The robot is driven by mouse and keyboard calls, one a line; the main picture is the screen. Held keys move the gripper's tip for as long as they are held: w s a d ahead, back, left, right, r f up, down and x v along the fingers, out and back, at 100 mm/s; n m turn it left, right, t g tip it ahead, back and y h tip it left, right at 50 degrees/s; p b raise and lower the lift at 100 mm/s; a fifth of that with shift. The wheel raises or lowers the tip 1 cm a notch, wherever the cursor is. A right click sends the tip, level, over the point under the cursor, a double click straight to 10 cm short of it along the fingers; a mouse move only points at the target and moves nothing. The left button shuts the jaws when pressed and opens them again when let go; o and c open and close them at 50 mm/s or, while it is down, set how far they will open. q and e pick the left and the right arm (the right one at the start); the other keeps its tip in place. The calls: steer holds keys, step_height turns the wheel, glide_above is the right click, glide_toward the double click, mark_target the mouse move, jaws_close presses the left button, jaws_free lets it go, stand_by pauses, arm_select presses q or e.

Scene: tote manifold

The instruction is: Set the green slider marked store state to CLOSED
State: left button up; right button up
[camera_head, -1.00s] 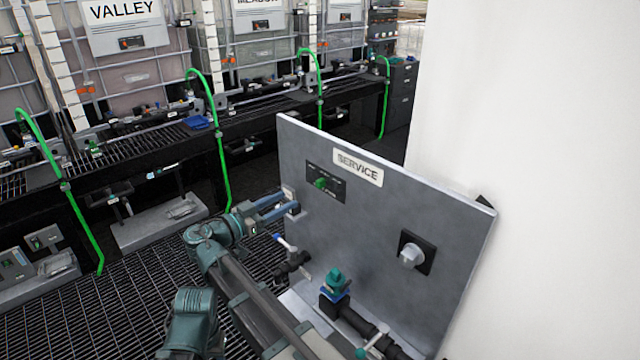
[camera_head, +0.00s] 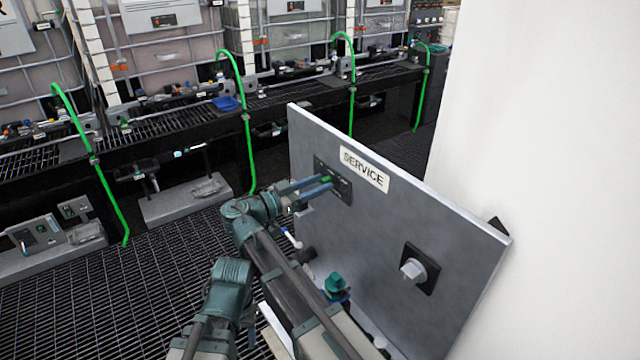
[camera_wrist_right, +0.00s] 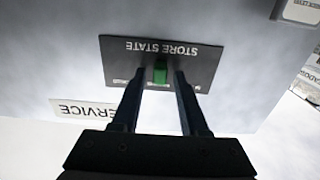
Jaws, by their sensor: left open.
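The green slider (camera_head: 327,180) sits on a dark plate (camera_head: 345,192) on the grey SERVICE panel. In the right wrist view the green slider (camera_wrist_right: 160,71) shows near the middle of the plate, under upside-down STORE STATE lettering (camera_wrist_right: 160,48). The small position marks cannot be read. My right gripper (camera_head: 326,184) is at the plate. In the right wrist view its fingers (camera_wrist_right: 160,76) stand on either side of the slider, with a gap visible on both sides. My left gripper (camera_head: 232,276) is low at the left, open, its fingers hardly visible.
The panel also carries a SERVICE label (camera_head: 364,169) and a grey knob (camera_head: 412,269). A teal-handled valve (camera_head: 335,283) stands below, partly behind my right arm. A white wall (camera_head: 545,120) is at the right. Racks with green hoses (camera_head: 247,150) stand behind.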

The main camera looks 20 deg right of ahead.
jaws_close()
stand_by(1.2)
